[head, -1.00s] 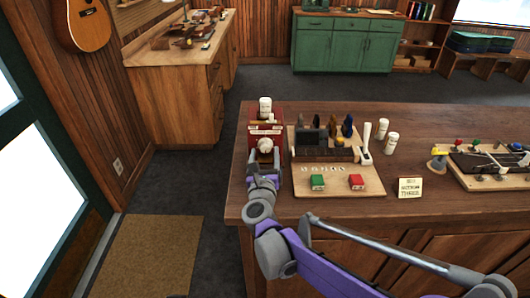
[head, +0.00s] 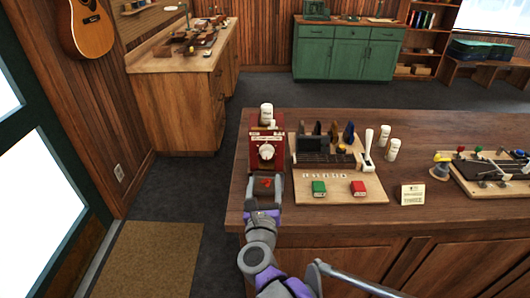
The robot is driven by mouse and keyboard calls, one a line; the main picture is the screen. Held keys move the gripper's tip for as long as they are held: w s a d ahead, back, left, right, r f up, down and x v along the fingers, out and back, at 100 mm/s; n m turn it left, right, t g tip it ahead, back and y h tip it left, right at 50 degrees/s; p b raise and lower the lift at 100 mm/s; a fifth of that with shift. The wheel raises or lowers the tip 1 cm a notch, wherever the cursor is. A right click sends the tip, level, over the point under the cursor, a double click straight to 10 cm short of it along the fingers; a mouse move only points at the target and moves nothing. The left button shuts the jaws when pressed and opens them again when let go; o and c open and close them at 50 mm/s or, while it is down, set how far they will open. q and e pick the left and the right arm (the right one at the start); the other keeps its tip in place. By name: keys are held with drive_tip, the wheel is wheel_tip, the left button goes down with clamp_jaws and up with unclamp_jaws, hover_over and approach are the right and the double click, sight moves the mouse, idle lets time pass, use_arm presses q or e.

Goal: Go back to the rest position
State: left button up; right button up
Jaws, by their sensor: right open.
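My right gripper (head: 265,185) is in the head view at the left front part of the wooden counter (head: 226,222). Its two fingers are apart, with a small red patch visible between them. It stands just in front of a red box-like device (head: 267,137) with a round white knob (head: 266,152), and no contact with the knob shows. My left gripper is not in the head view.

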drive_tip(key=s+d+f+n+g+p, duration=0.1)
drive_tip(key=s+d+f+n+g, duration=0.3)
drive_tip(key=s+n, duration=0.5)
drive_tip(key=s+d+f+n+g+p, duration=0.1)
drive_tip(key=s+d+f+n+g, duration=0.3)
drive_tip(key=s+d+n, duration=0.4)
drive_tip(key=s+d+f+n+g+p, duration=0.1)
drive_tip(key=s+d+f+n+g, duration=0.3)
drive_tip(key=s+n, duration=0.5)
drive_tip(key=d+n, duration=0.2)
drive_tip(key=n, duration=0.6)
drive_tip(key=shift+s+f+n+g+y, duration=0.25)
drive_tip(key=shift+s+n+g+y, duration=0.05)
drive_tip(key=shift+d, duration=0.1)
